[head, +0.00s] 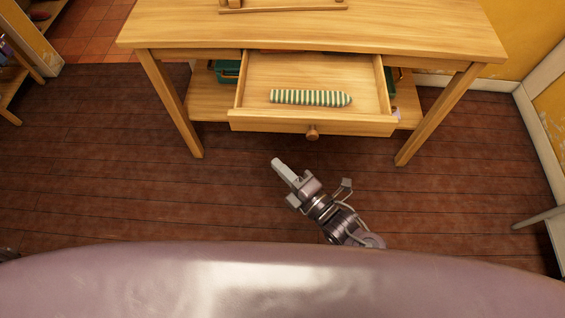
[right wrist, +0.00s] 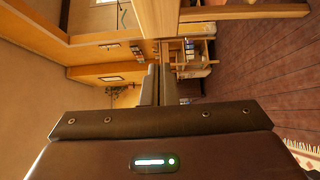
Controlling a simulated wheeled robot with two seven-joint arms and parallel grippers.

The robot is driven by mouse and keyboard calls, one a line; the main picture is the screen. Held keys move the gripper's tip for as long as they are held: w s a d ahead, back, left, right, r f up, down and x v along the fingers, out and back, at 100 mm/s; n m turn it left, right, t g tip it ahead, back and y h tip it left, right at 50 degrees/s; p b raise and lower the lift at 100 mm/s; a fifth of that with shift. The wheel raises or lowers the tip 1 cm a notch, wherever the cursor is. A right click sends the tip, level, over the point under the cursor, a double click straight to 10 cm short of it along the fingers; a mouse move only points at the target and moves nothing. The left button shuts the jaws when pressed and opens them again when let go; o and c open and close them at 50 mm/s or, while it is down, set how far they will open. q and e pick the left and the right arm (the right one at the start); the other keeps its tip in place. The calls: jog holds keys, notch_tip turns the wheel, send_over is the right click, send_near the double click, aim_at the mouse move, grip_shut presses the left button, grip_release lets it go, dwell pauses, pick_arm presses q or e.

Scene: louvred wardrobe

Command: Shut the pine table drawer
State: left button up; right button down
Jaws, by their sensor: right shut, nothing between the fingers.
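The pine table (head: 310,28) stands ahead in the head view. Its drawer (head: 313,122) is pulled out toward me, with a round wooden knob (head: 312,133) on its front. A green-and-white striped item (head: 310,98) lies inside the drawer. My right gripper (head: 278,164) is shut and empty. It is in front of the drawer, a little left of the knob in the picture and apart from it. In the right wrist view the shut fingers (right wrist: 155,85) point ahead, with nothing between them. My left gripper is not in view.
A lower shelf (head: 207,103) under the table holds a green container (head: 228,71), partly hidden by the drawer. The wooden floor (head: 120,170) around the table is clear. A yellow wall (head: 530,40) with a white skirting stands at the right.

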aim_at(252, 124)
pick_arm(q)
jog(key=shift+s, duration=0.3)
pick_arm(e)
jog(key=shift+w+a, duration=0.9)
jog(key=shift+w, duration=0.65)
jog(key=shift+w+a, duration=0.85)
jog(key=shift+w, duration=0.7)
jog(key=shift+w+a, duration=0.9)
jog(key=shift+w, duration=0.65)
